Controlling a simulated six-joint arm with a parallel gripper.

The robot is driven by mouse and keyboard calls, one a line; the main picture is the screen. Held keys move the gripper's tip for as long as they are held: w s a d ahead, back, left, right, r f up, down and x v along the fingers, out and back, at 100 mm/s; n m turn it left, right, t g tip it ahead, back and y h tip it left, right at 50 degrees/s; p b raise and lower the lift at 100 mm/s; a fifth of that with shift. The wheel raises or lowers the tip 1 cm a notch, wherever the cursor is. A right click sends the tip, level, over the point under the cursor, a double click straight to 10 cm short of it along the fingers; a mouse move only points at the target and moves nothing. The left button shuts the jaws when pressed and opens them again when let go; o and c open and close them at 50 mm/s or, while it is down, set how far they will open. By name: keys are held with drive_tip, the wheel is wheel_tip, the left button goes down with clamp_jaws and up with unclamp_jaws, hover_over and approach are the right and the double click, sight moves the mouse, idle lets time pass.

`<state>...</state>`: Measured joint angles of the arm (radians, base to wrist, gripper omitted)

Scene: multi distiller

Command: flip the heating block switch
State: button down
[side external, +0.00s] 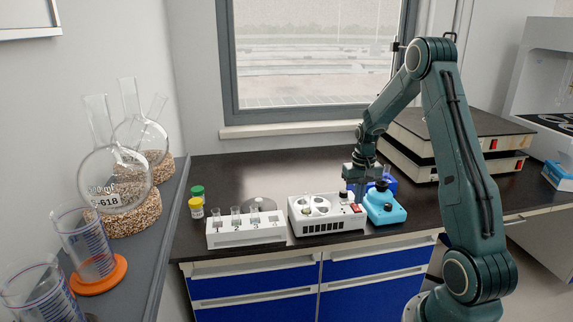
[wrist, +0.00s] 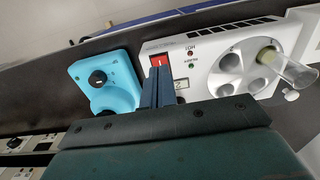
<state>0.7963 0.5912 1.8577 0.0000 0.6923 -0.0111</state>
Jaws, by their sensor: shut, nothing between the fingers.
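The heating block (side external: 325,226) is a white box with round wells on top, at the front of the dark bench. In the wrist view the heating block (wrist: 212,40) fills the upper right. Its red rocker switch (side external: 356,209) is at its right end; in the wrist view the switch (wrist: 159,61) lies just beyond my fingertips. My gripper (wrist: 161,72) is shut and empty, its fingers at the near edge of the switch. I cannot tell whether they touch it. In the side view my gripper (side external: 359,198) is low over the block's right end.
A light-blue device with a black knob (side external: 384,215) stands close on the right of the block. A white numbered rack (side external: 246,234) with glass tubes stands on the left. A glass tube (wrist: 295,70) rises from a block well. Stacked hotplate-like units (side external: 450,150) stand behind.

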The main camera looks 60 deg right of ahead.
sight(356, 210)
drive_tip(key=shift+r, duration=2.5)
drive_tip(key=shift+r, duration=0.1)
drive_tip(key=s+a+r+n+t+h, duration=0.1)
drive_tip(key=a+r+n, duration=0.1)
drive_tip(key=a+r, duration=0.65)
drive_tip(key=a+r+n+t, duration=0.2)
drive_tip(key=a+r, duration=0.3)
drive_tip(key=a, duration=0.6)
drive_tip(key=s+a+r+n+t, duration=0.1)
drive_tip(key=s+a+n, duration=0.1)
drive_tip(key=s+a, duration=0.4)
drive_tip(key=s+a+r+n+t+y, duration=0.1)
drive_tip(key=s+a+r+n, duration=0.1)
drive_tip(key=s+a, duration=0.4)
drive_tip(key=shift+s+a+n+t, duration=0.3)
drive_tip(key=shift+s+a+n, duration=0.05)
drive_tip(key=shift+n, duration=0.15)
